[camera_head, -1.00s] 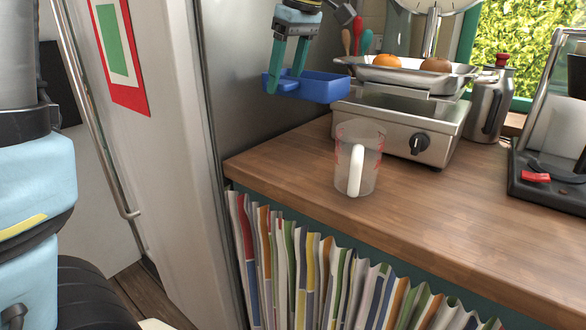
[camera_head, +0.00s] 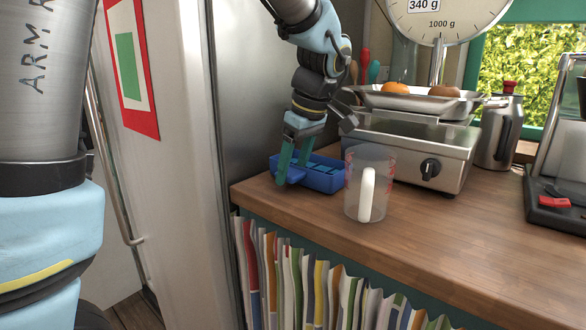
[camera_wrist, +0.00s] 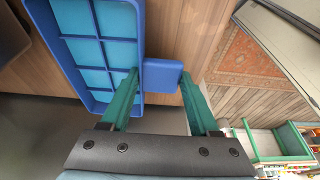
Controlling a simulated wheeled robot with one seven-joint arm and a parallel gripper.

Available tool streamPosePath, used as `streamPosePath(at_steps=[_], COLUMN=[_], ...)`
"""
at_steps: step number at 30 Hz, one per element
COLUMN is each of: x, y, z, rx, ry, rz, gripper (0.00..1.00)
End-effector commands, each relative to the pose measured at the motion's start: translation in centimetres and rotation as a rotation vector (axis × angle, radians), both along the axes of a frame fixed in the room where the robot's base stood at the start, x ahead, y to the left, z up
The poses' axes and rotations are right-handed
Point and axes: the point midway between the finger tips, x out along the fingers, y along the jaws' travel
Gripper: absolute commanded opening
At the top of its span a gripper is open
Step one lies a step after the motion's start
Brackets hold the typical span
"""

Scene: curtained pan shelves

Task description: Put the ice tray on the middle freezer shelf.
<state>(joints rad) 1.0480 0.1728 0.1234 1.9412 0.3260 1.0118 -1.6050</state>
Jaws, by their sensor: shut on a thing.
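The ice tray (camera_head: 325,184) is blue with lighter teal-blue compartments. It is level at the counter's left end, on the counter or just above it; I cannot tell which. My gripper (camera_head: 291,172) comes down from above and is shut on the tray's small blue tab at its left side. In the wrist view the tray (camera_wrist: 139,35) fills the upper left, and its tab (camera_wrist: 161,76) sits between the fingertips of my gripper (camera_wrist: 159,80). The freezer shelves are not in view.
A clear measuring jug (camera_head: 369,190) stands just right of the tray. A kitchen scale (camera_head: 410,150) with fruit, and a metal pot (camera_head: 497,128), stand behind. A tall pale door (camera_head: 165,165) with a handle is at left. The counter front (camera_head: 450,235) is clear.

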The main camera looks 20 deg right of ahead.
Motion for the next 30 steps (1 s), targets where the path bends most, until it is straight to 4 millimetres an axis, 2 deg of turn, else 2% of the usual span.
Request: streamPosePath(at_steps=[12, 13, 21, 30], x=[0.03, 0.02, 0.01, 0.02], y=[-0.05, -0.04, -0.04, -0.04], z=[-0.64, -0.60, -0.54, -0.02], rx=[-0.003, -0.002, -0.002, -0.002], ry=[-0.002, -0.001, -0.001, -0.001], rz=[0.000, -0.001, -0.001, -0.001], gripper=[0.00, 0.64, 0.92, 0.92])
